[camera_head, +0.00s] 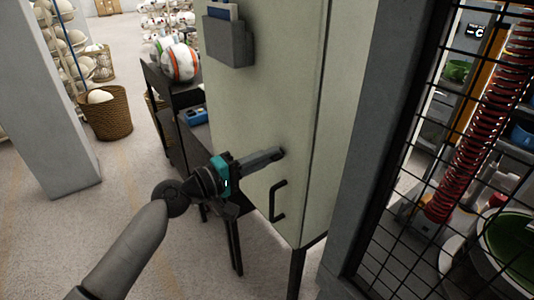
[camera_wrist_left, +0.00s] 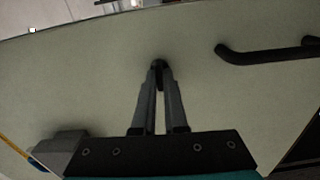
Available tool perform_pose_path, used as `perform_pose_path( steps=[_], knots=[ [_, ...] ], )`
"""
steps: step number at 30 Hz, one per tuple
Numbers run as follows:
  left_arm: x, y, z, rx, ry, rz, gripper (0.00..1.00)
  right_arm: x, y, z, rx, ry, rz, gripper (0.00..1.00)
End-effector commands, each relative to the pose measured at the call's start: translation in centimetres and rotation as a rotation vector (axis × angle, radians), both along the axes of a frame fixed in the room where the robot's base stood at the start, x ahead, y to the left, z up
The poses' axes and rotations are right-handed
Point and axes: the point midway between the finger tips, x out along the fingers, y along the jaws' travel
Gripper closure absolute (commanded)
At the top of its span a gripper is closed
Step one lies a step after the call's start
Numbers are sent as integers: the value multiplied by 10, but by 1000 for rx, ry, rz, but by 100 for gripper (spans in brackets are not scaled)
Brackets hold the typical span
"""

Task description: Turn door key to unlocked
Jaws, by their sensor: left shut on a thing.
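A pale green cabinet door (camera_head: 258,95) stands in the middle of the head view, and its face fills the left wrist view (camera_wrist_left: 215,95). My left gripper (camera_head: 279,153) reaches it from the left, with its fingertips at the door face. In the left wrist view the fingers are closed together on a small dark key (camera_wrist_left: 160,66) at the door. The fingers hide most of the key, so I cannot tell its turn angle. A black door handle (camera_head: 278,202) is just below the gripper; it also shows in the left wrist view (camera_wrist_left: 265,52). My right gripper is not in view.
A grey holder (camera_head: 228,42) is fixed high on the door. A dark shelf cart (camera_head: 178,105) with a white and orange ball (camera_head: 181,62) stands behind the cabinet's left side. A black wire mesh (camera_head: 435,150) is on the right. A grey post (camera_head: 50,105) and a wicker basket (camera_head: 106,115) are at left.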

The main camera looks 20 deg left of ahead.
Motion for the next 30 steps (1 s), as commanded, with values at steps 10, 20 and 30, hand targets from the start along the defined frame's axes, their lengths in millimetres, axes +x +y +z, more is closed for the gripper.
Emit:
perform_pose_path(
  steps=[10, 20, 30],
  knots=[
    [0, 0, 0, -51, 40, 0, 100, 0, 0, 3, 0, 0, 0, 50],
    [0, 0, 0, -55, 42, 0, 100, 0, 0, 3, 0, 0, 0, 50],
    [0, 0, 0, -52, 41, 0, 60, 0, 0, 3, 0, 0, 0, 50]
  ],
)
